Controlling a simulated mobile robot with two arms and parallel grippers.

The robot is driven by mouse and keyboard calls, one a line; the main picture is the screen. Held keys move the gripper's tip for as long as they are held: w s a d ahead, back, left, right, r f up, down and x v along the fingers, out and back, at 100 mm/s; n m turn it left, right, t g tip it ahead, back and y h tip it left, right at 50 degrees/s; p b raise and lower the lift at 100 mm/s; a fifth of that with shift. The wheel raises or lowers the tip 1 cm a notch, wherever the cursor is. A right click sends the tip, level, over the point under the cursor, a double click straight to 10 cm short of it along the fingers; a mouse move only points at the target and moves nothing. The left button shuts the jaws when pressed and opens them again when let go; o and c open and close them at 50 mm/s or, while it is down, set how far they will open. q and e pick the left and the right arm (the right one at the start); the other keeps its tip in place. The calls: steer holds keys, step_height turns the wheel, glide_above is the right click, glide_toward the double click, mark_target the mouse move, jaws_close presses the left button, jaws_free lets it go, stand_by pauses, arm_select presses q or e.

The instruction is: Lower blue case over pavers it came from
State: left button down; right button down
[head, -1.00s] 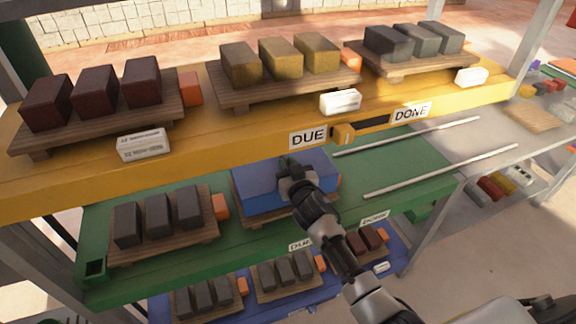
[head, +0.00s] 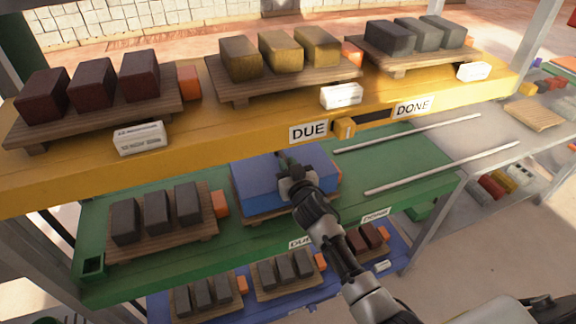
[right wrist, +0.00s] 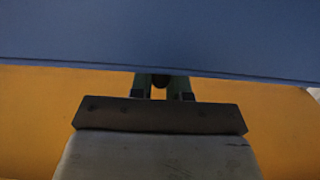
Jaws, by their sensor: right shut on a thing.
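The blue case (head: 255,184) is a box over a wooden pallet on the green shelf, below the DUE sign. Its lower edge looks close to or on the pallet's boards; I cannot tell whether it touches. Any pavers under it are hidden. My right gripper (head: 287,162) is shut on the case at its top, with the arm coming from the lower right. In the right wrist view the case (right wrist: 160,40) fills the top, and the gripper fingers (right wrist: 161,86) reach up to its edge. My left gripper is not in view.
The yellow shelf (head: 240,133) overhangs close above the case, carrying several loaded pallets. A pallet of dark pavers (head: 156,212) stands left of the case. Two pale rails (head: 440,168) lie right of it on open green shelf. A blue shelf (head: 330,300) is below.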

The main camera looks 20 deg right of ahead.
steer(key=shift+f, duration=0.15)
steer(key=c, duration=1)
jaws_free()
steer(key=shift+f, duration=0.1)
steer(key=s+b, duration=0.1)
steer(key=s, duration=1)
steer(key=shift+d, duration=0.15)
